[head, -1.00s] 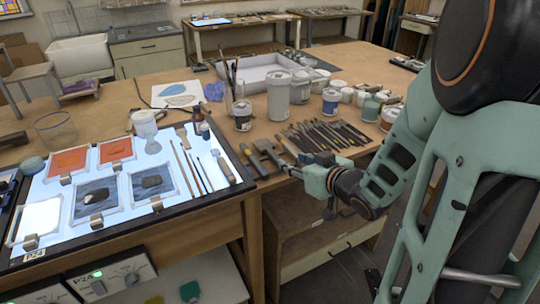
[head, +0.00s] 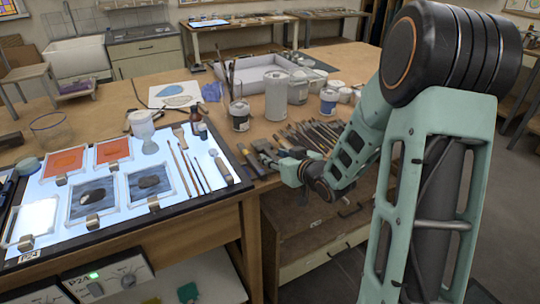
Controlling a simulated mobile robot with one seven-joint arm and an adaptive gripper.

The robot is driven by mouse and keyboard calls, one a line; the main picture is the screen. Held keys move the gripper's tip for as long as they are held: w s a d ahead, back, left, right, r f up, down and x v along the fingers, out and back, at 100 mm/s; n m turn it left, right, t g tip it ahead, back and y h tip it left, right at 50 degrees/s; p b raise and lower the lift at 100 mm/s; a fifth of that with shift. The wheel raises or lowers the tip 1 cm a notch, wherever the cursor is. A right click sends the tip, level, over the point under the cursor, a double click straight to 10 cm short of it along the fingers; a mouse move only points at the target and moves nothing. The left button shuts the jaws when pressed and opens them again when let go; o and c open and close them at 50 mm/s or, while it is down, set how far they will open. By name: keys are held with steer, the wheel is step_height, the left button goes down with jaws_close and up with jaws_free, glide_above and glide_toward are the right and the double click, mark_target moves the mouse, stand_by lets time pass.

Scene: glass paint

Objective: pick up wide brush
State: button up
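Several flat, wide-headed tools or brushes (head: 254,164) lie at the front edge of the wooden table, just right of the light panel. I cannot tell for sure which one is the wide brush. A short flat brush-like piece (head: 181,135) also lies on the upper right of the light panel. My gripper (head: 272,163) is low over the table's front edge, pointing left, right beside the flat tools. Its fingers are small and partly merge with the tools, so opening and contact are unclear.
The lit panel (head: 120,222) with glass pieces and thin brushes is at left. A row of brushes and tools (head: 306,136) lies behind my arm. Jars (head: 240,116) and a white canister (head: 277,98) stand farther back. Drawers (head: 305,238) are below the table edge.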

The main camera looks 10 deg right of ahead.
steer(key=shift+w, duration=0.1)
jaws_close()
steer(key=shift+r, duration=0.1)
stand_by(0.4)
